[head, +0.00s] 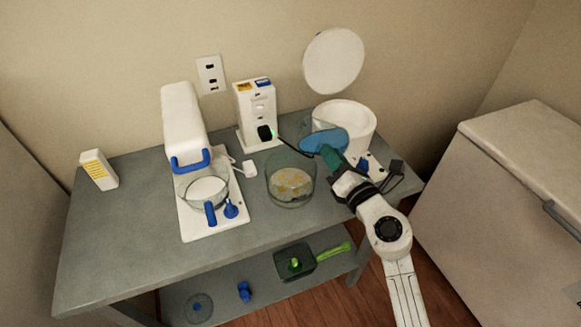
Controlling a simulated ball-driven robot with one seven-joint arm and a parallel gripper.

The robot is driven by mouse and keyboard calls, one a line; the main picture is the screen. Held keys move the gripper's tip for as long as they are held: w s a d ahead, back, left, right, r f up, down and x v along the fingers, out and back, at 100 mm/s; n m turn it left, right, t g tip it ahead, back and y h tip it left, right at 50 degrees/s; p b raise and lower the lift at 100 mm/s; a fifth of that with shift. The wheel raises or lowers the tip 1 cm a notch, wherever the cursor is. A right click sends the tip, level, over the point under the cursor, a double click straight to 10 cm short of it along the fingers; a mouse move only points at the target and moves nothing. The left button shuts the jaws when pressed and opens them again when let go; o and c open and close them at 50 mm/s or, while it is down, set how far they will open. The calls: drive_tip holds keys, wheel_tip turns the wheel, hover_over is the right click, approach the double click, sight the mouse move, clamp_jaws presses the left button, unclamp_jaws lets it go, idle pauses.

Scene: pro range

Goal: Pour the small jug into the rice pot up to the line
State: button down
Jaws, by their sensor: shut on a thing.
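The rice pot (361,125) is a white round cooker at the back right of the grey table, with its round white lid (333,61) raised behind it. My gripper (340,172) is shut on the teal handle of what looks like the small jug (321,142), which has a blue oval face and a clear part. The jug is at the pot's front left side and overlaps it in the view. I cannot tell whether it is over the opening or whether anything is flowing. The pot's inside and its line are not readable from here.
A glass bowl (291,186) with yellowish pieces stands left of my gripper. A white mixer (184,130) with blue handles stands further left, and a white box (257,115) with a cable is behind. A green pan (296,262) lies on the lower shelf. The table's front left is clear.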

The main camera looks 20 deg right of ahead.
drive_tip(key=shift+a+f+n+b, duration=0.2)
drive_tip(key=shift+f+n+b, duration=0.15)
drive_tip(key=shift+n+b, duration=0.75)
idle(1.6)
drive_tip(key=shift+r, duration=0.1)
